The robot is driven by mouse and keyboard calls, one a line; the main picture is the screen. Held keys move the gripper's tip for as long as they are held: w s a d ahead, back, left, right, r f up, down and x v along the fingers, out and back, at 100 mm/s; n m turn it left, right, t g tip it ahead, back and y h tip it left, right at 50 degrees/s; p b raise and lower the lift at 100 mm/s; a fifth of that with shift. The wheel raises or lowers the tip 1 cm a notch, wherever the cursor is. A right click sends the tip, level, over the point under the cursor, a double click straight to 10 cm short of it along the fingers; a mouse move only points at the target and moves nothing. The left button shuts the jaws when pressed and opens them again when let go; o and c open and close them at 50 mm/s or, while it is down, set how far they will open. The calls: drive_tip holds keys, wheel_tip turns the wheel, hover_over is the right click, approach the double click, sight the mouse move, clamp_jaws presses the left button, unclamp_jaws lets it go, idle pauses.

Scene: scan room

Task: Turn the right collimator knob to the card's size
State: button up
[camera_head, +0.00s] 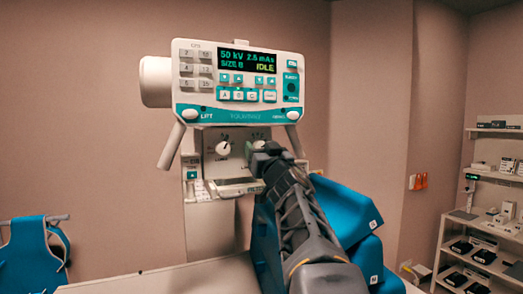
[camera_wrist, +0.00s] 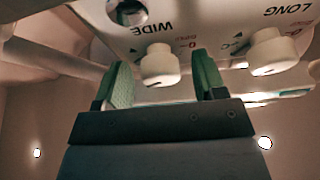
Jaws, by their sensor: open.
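The collimator (camera_head: 207,162) hangs under the X-ray head, with two white knobs on its face. The left knob (camera_head: 224,147) shows in the head view; the right knob is mostly hidden there by my gripper (camera_head: 264,150). In the upside-down wrist view, the knob marked WIDE (camera_wrist: 160,66) lies between the green fingertips of my gripper (camera_wrist: 164,78). The fingers are open, with gaps visible on both sides of the knob. The knob marked LONG (camera_wrist: 272,52) is to the right. I cannot make out a size card or the dial settings.
The control panel (camera_head: 240,80) above shows 50 kV, 2.5 mAs and IDLE. Two slanted handles flank the collimator. Blue cushions (camera_head: 345,210) stand right of my arm over a pale table (camera_head: 160,281). Shelves (camera_head: 480,225) stand at far right, a blue chair (camera_head: 28,255) at left.

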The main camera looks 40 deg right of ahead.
drive_tip(key=c, duration=0.9)
drive_tip(key=shift+n+p, duration=0.3)
drive_tip(key=shift+n, duration=0.2)
drive_tip(key=n+y+p, duration=0.1)
drive_tip(key=n+y, duration=0.1)
drive_tip(key=n, duration=0.2)
drive_tip(key=n+y+p, duration=0.2)
drive_tip(key=n, duration=0.2)
drive_tip(key=n+g+y+p, duration=0.1)
drive_tip(key=n+y+p, duration=0.1)
drive_tip(key=n, duration=0.3)
drive_tip(key=shift+d+r+y, duration=0.15)
drive_tip(key=shift+d+y, duration=0.05)
drive_tip(key=shift+y, duration=0.2)
drive_tip(key=shift+n, duration=0.4)
